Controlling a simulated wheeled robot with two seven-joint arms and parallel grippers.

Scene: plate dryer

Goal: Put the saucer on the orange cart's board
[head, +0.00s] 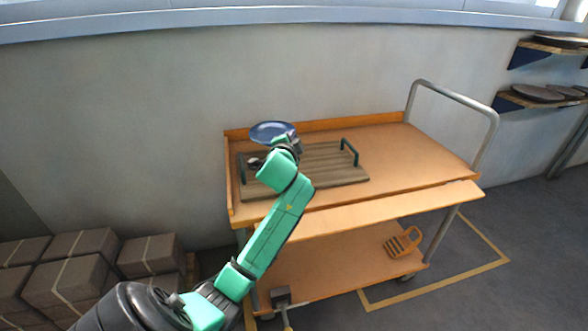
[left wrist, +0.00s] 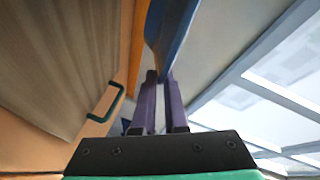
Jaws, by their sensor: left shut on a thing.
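The saucer (head: 270,131) is dark blue and round, and shows above the far left part of the orange cart (head: 400,150) in the head view. My left gripper (head: 292,144) is shut on the saucer; in the left wrist view the purple fingers (left wrist: 158,100) pinch the edge of the blue saucer (left wrist: 168,35). The wooden board (head: 335,170) with two dark green handles lies on the cart's top, below the saucer. The board also shows at the left of the left wrist view (left wrist: 60,60). The saucer appears held above the board's far left side. My right gripper is out of view.
The cart has a grey push handle (head: 460,98) at its right and a raised far edge. A small orange object (head: 403,242) sits on its lower shelf. Brown boxes (head: 75,270) are stacked at the lower left. Wall shelves with dark plates (head: 540,93) are at the right.

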